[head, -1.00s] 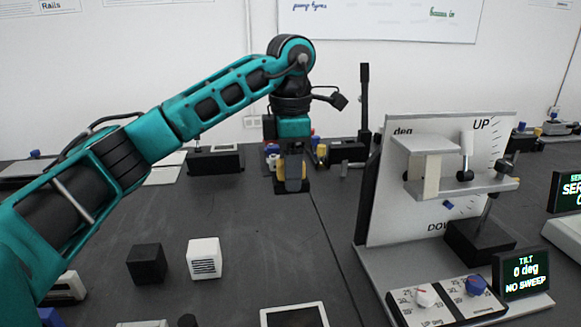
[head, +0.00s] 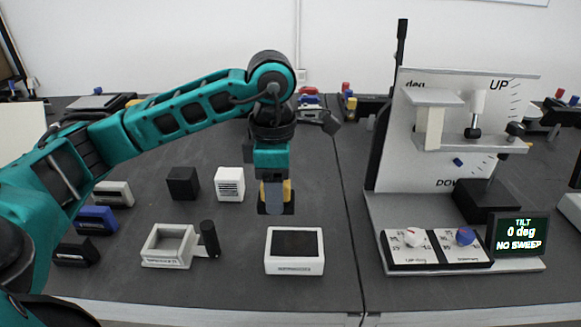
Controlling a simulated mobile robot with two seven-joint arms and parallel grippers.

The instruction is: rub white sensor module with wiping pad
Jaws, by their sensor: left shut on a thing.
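The white sensor module (head: 229,184) is a small white cube with dark slots on its front. It stands on the dark table, left of the middle. My left gripper (head: 274,196) points down to the right of the module and is shut on the wiping pad (head: 288,208), which has yellow sides and a dark base. The pad is apart from the module. A grey finger hides part of the pad, and I cannot tell its exact height over the table. My right gripper is not in view.
A black cube (head: 183,183) stands left of the module. A white box with a dark screen (head: 294,267) lies in front of the pad. A white frame with a black handle (head: 168,246) lies front left. A tilt stand (head: 408,165) fills the right side.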

